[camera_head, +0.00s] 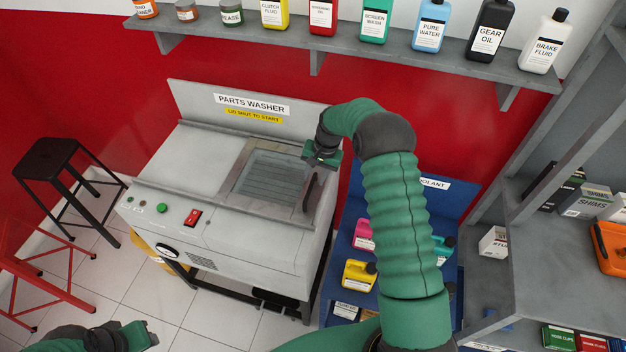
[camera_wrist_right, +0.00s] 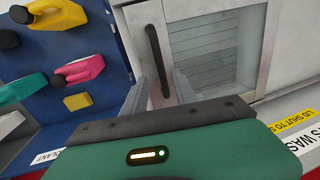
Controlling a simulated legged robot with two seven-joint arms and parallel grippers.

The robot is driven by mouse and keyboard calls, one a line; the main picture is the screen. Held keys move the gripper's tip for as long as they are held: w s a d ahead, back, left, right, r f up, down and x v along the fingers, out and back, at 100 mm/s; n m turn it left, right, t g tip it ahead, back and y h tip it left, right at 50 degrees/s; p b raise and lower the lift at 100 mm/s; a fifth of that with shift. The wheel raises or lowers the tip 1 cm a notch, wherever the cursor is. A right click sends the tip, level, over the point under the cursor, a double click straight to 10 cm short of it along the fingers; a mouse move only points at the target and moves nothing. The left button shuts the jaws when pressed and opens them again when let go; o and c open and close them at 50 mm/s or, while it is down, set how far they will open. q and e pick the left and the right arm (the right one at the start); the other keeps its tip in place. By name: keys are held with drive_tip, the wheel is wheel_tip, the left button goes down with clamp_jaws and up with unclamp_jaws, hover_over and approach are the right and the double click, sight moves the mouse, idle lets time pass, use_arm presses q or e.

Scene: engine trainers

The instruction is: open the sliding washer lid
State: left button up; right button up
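The parts washer (camera_head: 160,185) is a grey cabinet. Its lid (camera_head: 241,188), a metal frame around a clear pane, lies on the right part of the top; slats show through the pane. A dark bar handle (camera_head: 313,190) stands at the lid's right side and also shows in the wrist view (camera_wrist_right: 156,55). My right gripper (camera_head: 319,164) is at the handle's far end. In the wrist view its two grey fingers (camera_wrist_right: 158,92) are apart, one on each side of the handle's end; contact cannot be told. My left gripper (camera_head: 150,333) is low at the left, away from the washer.
A shelf of bottles (camera_head: 350,42) runs above the washer. A blue rack (camera_head: 344,245) with coloured jugs stands close to the washer's right side. Grey shelving (camera_head: 540,230) is at the far right. Black (camera_head: 45,155) and red (camera_head: 30,265) stools stand left.

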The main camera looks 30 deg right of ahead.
sight(311, 185)
drive_tip(key=f, duration=0.3)
drive_tip(key=shift+w+a, duration=0.3)
drive_tip(key=shift+a, duration=0.05)
drive_tip(key=shift+a+f, duration=0.25)
drive_tip(key=shift+d+f, duration=0.1)
drive_tip(key=shift+d, duration=0.15)
clamp_jaws()
idle(0.6)
